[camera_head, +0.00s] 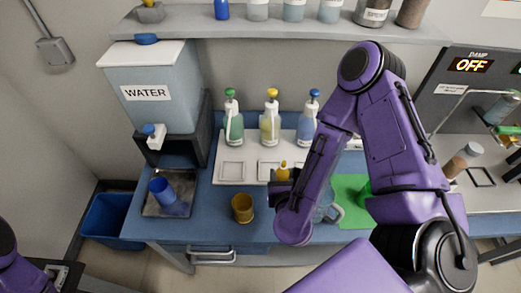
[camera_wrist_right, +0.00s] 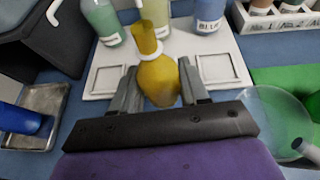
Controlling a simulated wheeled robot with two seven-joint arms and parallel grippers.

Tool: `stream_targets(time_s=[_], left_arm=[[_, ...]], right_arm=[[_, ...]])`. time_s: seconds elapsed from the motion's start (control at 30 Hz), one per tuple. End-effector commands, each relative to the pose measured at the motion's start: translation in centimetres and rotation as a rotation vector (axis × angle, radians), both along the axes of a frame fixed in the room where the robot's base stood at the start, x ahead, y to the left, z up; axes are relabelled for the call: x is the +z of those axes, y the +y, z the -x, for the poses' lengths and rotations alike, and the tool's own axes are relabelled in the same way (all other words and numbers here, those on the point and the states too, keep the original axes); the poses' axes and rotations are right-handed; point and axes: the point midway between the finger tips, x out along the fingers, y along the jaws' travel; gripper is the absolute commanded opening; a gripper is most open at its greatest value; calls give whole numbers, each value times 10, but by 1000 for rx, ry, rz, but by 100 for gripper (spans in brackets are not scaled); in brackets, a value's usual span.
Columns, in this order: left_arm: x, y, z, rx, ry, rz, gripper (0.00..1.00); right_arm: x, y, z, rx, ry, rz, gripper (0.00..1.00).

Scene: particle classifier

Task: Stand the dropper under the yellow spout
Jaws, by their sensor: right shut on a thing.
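My right gripper (camera_wrist_right: 160,92) is shut on a dropper (camera_wrist_right: 158,82), with its yellow bulb between the fingers and a white collar. In the head view the dropper (camera_head: 283,172) shows in front of the dispenser bottles, over the front of the white tray (camera_head: 240,144). The yellow spout (camera_head: 272,93) tops the middle bottle, with a square outline (camera_head: 266,171) in front of it. In the wrist view the dropper hides the place between the two visible outlines. Part of my left gripper (camera_head: 58,273) shows at the lower left; its fingers are unclear.
Green-spout (camera_head: 231,92) and blue-spout (camera_head: 314,93) bottles flank the yellow one. A yellow cup (camera_head: 242,208) stands in front of the tray. A clear jug (camera_head: 328,207) and green mat (camera_head: 350,190) are to the right. The water tank (camera_head: 160,100) and blue cup (camera_head: 160,190) are left.

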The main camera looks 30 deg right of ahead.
Motion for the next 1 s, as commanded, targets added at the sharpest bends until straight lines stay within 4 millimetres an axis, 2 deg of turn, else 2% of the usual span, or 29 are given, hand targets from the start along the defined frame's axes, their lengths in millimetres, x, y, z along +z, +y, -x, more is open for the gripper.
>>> stream_targets(time_s=[0.1,0.2,0.6,0.67,0.7,0.9,1.0], left_arm=[[-42,0,1,0,2,0,43],[-73,0,2,0,2,0,43],[-153,0,3,0,1,0,43],[-144,0,3,0,1,0,43],[-141,0,3,0,1,0,43],[-138,0,3,0,2,0,43],[-137,0,3,0,1,0,43]], right_arm=[[-22,-7,-12,-9,-15,-5,16],[-32,-11,-30,-7,-20,-5,16],[-53,-25,-85,-4,-6,-4,16],[-53,-28,-92,-3,4,1,16],[-60,-29,-97,-2,6,3,16],[-89,-36,-120,-2,3,1,16],[-97,-38,-126,-2,1,0,16]])
